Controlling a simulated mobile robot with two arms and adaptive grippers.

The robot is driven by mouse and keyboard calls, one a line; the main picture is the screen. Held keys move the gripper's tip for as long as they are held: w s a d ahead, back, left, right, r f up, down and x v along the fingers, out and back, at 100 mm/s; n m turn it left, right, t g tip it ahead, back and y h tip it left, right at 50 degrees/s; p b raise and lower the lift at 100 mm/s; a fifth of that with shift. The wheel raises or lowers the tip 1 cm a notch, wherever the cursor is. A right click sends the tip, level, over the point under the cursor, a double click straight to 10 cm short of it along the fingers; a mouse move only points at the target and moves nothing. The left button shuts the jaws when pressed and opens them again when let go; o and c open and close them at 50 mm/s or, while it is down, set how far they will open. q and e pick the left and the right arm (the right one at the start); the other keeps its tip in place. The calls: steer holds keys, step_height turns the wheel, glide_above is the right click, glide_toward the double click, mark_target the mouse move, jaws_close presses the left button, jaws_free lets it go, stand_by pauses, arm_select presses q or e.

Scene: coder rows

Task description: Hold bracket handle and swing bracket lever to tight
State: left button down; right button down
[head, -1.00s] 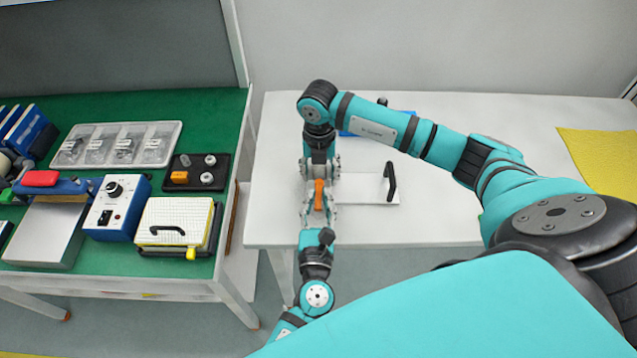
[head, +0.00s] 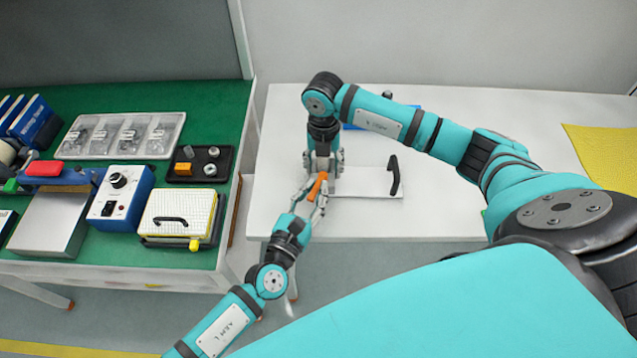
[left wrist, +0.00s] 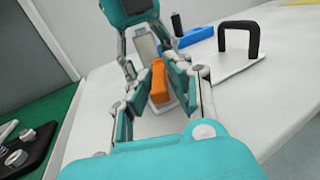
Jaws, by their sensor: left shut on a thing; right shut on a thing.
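The orange lever (head: 317,187) sits on the left part of the white table, slanting with its near end to the left. My left gripper (head: 314,195) is shut on it; the lever shows between the fingers in the left wrist view (left wrist: 158,82). My right gripper (head: 322,163) points straight down just behind the lever. It is shut on a pale upright piece, seen between its fingers in the left wrist view (left wrist: 147,45), which looks like the bracket handle. The fingers hide most of the bracket.
A white plate with a black handle (head: 394,176) lies just right of the grippers, with a blue item (head: 353,127) behind. A green bench with several devices stands left across a gap.

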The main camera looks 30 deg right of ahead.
arm_select(q)
steer(key=shift+w+a+r+m+g+h, duration=0.1)
steer(key=shift+w+m+g+h, duration=0.35)
steer(key=shift+m+g, duration=0.6)
steer(key=shift+w+a+m+g+h, duration=0.15)
steer(key=shift+m+g+h, duration=0.45)
steer(key=shift+g, duration=0.75)
steer(key=shift+w+a+r+m+g+h, duration=0.1)
steer(key=shift+w+m+g+h, duration=0.35)
steer(key=shift+m+g, duration=0.6)
steer(key=shift+g, duration=0.45)
steer(key=c, duration=1.3)
jaws_free()
steer(key=shift+f, duration=0.1)
steer(key=shift+a, duration=0.1)
steer(key=shift+a+f, duration=0.1)
steer(key=shift+a, duration=0.25)
steer(key=a, duration=0.3)
steer(key=s+a, duration=0.1)
steer(key=a, duration=0.7)
steer(key=shift+s+a, duration=0.1)
steer(key=shift+s, duration=0.3)
